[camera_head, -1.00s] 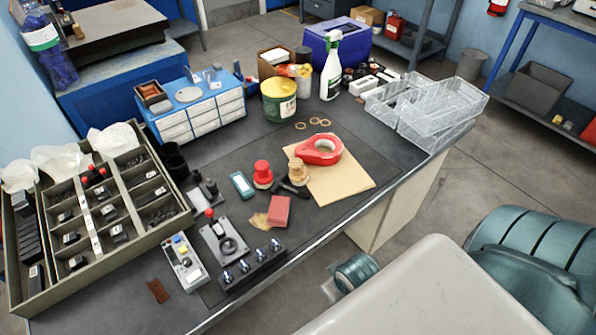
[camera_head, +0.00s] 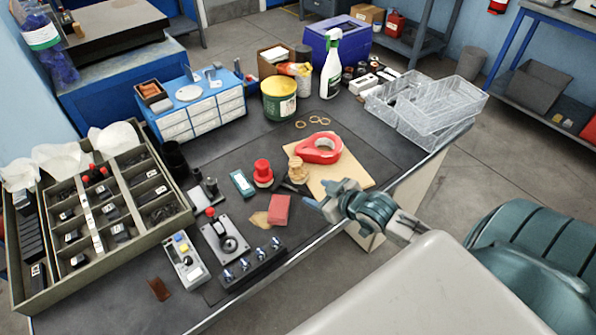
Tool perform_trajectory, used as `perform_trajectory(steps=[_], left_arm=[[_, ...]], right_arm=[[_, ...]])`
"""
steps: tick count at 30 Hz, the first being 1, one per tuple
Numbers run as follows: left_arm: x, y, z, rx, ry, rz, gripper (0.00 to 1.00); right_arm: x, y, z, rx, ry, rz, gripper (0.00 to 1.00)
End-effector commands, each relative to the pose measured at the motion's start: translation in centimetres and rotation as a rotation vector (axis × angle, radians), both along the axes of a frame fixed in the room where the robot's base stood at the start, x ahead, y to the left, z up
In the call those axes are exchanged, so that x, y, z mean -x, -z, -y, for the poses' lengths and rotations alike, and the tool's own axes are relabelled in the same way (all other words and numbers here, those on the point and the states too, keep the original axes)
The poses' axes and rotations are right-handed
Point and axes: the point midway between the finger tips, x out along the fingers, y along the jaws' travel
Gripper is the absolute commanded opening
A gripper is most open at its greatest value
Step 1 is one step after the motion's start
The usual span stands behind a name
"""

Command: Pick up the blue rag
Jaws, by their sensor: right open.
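I cannot make out a clear blue rag on the bench. A small teal-blue piece with a pale face (camera_head: 242,183) lies flat on the dark mat, left of a red-topped knob (camera_head: 263,173); I cannot tell that it is cloth. My right gripper (camera_head: 316,205) is open and empty over the bench's front edge, right of a red block (camera_head: 279,209) and in front of the tan board (camera_head: 345,180). It hides part of that board. My left gripper is not in view.
A red tape roll (camera_head: 322,147) lies on the tan board. A compartment tray (camera_head: 160,165) fills the left side. A switch strip (camera_head: 252,268) and grey control boxes stand along the front. Clear bins (camera_head: 440,100) sit at the right end. The dark mat has free room behind the teal piece.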

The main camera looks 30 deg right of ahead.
Motion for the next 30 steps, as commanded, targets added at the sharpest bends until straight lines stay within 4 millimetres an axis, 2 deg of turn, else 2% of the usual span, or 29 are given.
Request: perform_trajectory(steps=[1,3,8,18,25,30], left_arm=[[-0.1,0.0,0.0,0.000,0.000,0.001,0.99],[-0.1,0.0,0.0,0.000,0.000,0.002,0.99],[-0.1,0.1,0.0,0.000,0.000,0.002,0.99],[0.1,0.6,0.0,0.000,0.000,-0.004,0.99],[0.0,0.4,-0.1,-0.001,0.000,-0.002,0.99],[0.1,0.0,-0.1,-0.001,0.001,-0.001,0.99]], right_arm=[[-1.2,-0.8,1.0,-0.001,-0.013,0.044,0.55],[-2.3,-1.6,1.7,-0.013,-0.026,0.094,0.55],[-3.7,-2.4,2.4,-0.027,-0.037,0.146,0.55],[-7.7,-0.7,1.8,-0.030,-0.035,0.147,0.55],[-9.1,0.1,1.6,-0.029,-0.036,0.144,0.55],[-11.0,1.7,1.5,-0.031,-0.035,0.145,0.55]])
